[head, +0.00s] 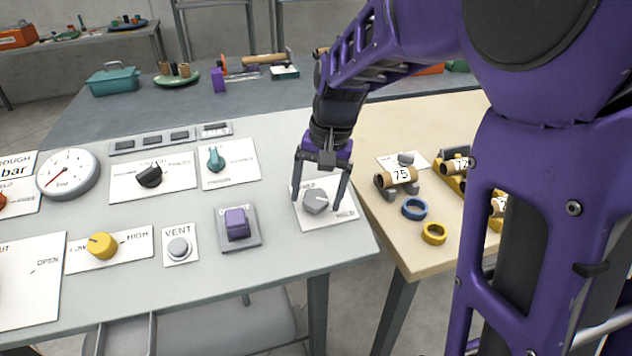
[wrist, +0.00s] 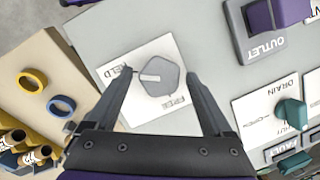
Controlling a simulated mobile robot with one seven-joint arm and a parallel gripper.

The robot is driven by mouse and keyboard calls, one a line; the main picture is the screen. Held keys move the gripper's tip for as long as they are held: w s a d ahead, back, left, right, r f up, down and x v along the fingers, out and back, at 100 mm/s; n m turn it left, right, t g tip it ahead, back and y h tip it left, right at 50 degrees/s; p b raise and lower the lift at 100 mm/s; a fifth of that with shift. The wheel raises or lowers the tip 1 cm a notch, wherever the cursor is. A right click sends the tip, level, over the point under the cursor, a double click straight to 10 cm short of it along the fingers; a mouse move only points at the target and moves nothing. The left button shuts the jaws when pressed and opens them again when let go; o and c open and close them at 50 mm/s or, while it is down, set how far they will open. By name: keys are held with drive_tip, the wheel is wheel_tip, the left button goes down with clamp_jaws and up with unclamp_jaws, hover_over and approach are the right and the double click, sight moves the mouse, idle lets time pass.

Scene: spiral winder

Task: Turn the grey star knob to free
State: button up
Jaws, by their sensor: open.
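The grey star knob (head: 316,201) sits on a white label plate (head: 335,221) at the right end of the panel. In the wrist view the knob (wrist: 160,78) shows a pale pointer bar aimed toward the "HELD" word; the "FREE" word (wrist: 172,103) is at the plate's other corner. My gripper (head: 320,204) is open, pointing down over the plate, with one finger on each side of the knob. In the wrist view the fingers (wrist: 157,92) stand apart from the knob, with gaps on both sides. Whether the fingertips reach knob height I cannot tell.
A purple outlet switch (head: 237,224) stands left of the knob. A teal drain knob (head: 216,159) and a vent button (head: 179,248) are farther left. Blue (head: 414,208) and yellow (head: 434,233) rings and numbered rolls (head: 397,175) lie on the wooden table at right.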

clamp_jaws()
drive_tip(key=shift+r+n, duration=0.1)
drive_tip(key=shift+n, duration=0.2)
drive_tip(key=n+p, duration=0.1)
drive_tip(key=n, duration=0.1)
drive_tip(key=n+h+p, duration=0.1)
drive_tip(key=n, duration=0.1)
drive_tip(key=shift+a+n+h, duration=0.15)
drive_tip(key=shift+n+h, duration=0.15)
drive_tip(key=n+h+p, duration=0.1)
drive_tip(key=n+p, duration=0.1)
drive_tip(key=n, duration=0.4)
drive_tip(key=shift+s+a+t, duration=0.1)
drive_tip(key=shift+a+t, duration=0.05)
drive_tip(key=shift+t, duration=0.25)
drive_tip(key=n+t+h+p, duration=0.1)
drive_tip(key=n, duration=0.5)
drive_tip(key=shift+s+a, duration=0.1)
drive_tip(key=n+t, duration=0.1)
drive_tip(key=n, duration=0.2)
drive_tip(key=n+t, duration=0.1)
drive_tip(key=n, duration=0.1)
drive_tip(key=shift+s+n+p, duration=0.15)
drive_tip(key=shift+n+p, duration=0.25)
drive_tip(key=shift+n, duration=0.3)
unclamp_jaws()
